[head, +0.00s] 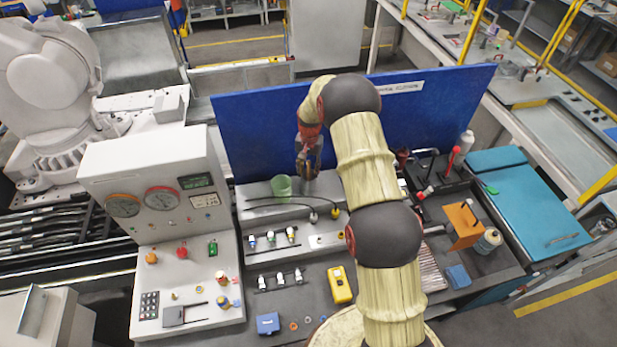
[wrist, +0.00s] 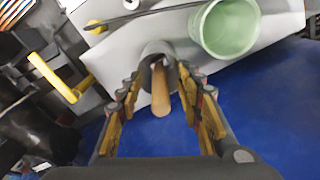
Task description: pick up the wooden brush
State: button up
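The wooden brush shows in the wrist view as a light wooden handle (wrist: 161,98), its end pointing toward the camera. It stands in a grey round holder (wrist: 152,50), and its lower part is hidden inside. My gripper (wrist: 160,82) is open, with one finger on each side of the handle and visible gaps between. In the head view my gripper (head: 309,160) points down over the grey holder (head: 308,186) at the back of the bench. The brush cannot be made out clearly there.
A green cup (head: 281,187) stands just left of the holder and also shows in the wrist view (wrist: 228,28). A blue panel (head: 250,140) rises behind. Dark cables (head: 275,200) lie in front. A yellow meter (head: 339,285) lies nearer on the bench.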

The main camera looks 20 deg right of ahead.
jog(key=shift+c, duration=0.8)
jog(key=c, duration=0.7)
grip_shut()
